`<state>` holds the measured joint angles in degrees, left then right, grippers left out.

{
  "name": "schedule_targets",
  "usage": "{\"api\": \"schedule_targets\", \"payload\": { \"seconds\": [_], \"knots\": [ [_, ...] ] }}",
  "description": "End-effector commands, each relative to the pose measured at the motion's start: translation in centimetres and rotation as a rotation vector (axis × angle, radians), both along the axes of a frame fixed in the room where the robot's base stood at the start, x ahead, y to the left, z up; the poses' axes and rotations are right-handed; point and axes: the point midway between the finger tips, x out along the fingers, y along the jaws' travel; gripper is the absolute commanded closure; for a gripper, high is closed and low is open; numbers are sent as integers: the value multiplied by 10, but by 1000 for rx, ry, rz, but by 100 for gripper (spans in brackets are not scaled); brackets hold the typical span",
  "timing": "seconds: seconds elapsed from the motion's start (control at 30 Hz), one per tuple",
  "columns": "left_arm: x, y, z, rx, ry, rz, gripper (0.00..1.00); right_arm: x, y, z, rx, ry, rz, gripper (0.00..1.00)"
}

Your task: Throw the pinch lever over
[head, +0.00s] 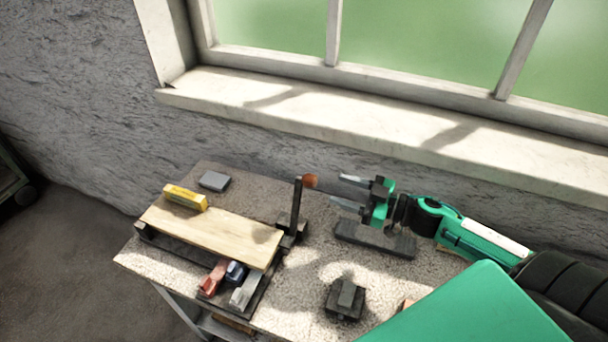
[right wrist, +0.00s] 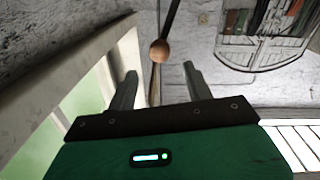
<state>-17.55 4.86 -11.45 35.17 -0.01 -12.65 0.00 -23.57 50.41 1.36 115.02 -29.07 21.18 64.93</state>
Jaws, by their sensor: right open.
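The pinch lever (head: 296,205) is a dark bar standing nearly upright at the right end of a wooden board (head: 212,231). Its round orange-brown knob (head: 310,181) is at the top. My right gripper (head: 337,189) is open and empty, just right of the knob, with its fingers pointing left towards it. In the right wrist view the knob (right wrist: 160,51) shows ahead of the gap between the open fingertips (right wrist: 159,72), apart from both fingers. The dark lever bar (right wrist: 171,18) runs up from the knob there. My left gripper is not in view.
A yellow block (head: 186,197) lies on the board's back left. A grey block (head: 214,181) lies behind it. Red (head: 213,279), blue (head: 236,271) and grey (head: 246,291) pieces sit in front. A dark bar (head: 375,239) and small dark fixture (head: 345,299) are right. The window sill (head: 380,128) stands behind.

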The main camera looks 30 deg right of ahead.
Motion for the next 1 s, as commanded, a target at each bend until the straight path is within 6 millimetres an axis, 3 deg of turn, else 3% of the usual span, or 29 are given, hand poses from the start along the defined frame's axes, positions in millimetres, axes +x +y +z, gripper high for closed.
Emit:
{"api": "schedule_targets", "payload": {
  "seconds": [0.3,0.73,1.0],
  "knots": [
    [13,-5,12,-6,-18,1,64,30,23,3,2,-3,1,48],
    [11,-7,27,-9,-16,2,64,70,55,3,3,-2,-1,48],
    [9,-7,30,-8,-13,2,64,83,67,1,1,0,0,48]
  ]
}}
